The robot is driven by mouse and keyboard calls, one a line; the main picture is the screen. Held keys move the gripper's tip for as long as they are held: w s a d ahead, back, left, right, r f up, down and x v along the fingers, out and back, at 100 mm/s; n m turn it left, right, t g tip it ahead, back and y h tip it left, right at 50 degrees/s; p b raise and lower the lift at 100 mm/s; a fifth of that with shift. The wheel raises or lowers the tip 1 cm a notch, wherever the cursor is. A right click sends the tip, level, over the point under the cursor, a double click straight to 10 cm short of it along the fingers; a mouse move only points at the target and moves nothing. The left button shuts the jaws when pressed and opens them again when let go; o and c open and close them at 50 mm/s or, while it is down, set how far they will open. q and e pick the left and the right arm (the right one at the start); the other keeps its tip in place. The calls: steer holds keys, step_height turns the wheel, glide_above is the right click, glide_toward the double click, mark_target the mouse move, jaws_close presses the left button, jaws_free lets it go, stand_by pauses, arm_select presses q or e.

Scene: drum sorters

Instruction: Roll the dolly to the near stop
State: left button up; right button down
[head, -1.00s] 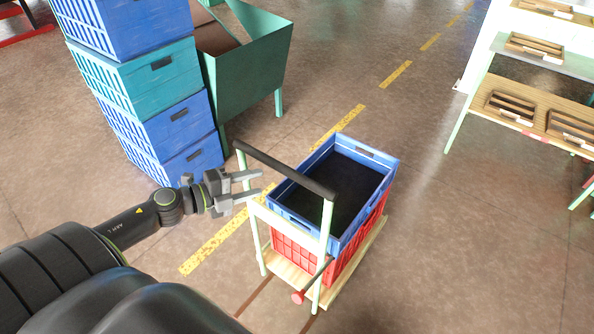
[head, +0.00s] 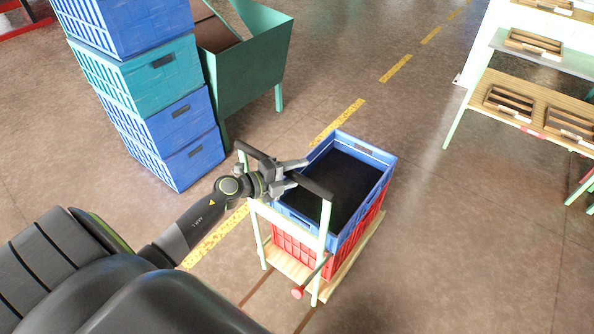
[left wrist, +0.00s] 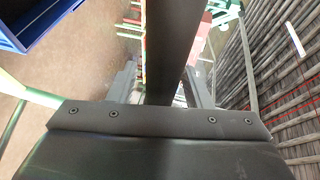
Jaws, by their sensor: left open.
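The dolly has a pale wooden deck (head: 343,277), pale green posts and a dark handle bar (head: 318,189). A blue crate (head: 362,221) with a dark inside sits on a red crate (head: 346,251) on the deck. My left gripper (head: 293,175) is at the middle of the handle bar, its fingers open on either side of it. In the left wrist view the bar (left wrist: 163,45) runs between the open fingers (left wrist: 160,88), with a gap beside it. The gripper hides the bar's middle. I cannot make out the near stop for certain. My right gripper is out of view.
Stacked blue and teal crates (head: 163,100) and a green hopper (head: 255,60) stand at the upper left. A shelf with trays (head: 520,110) stands at the right. A dashed yellow line (head: 338,122) runs past the dolly. Floor right of the dolly is clear.

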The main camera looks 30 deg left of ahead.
arm_select(q)
jaws_close()
stand_by(0.4)
steer(key=shift+f, duration=0.1)
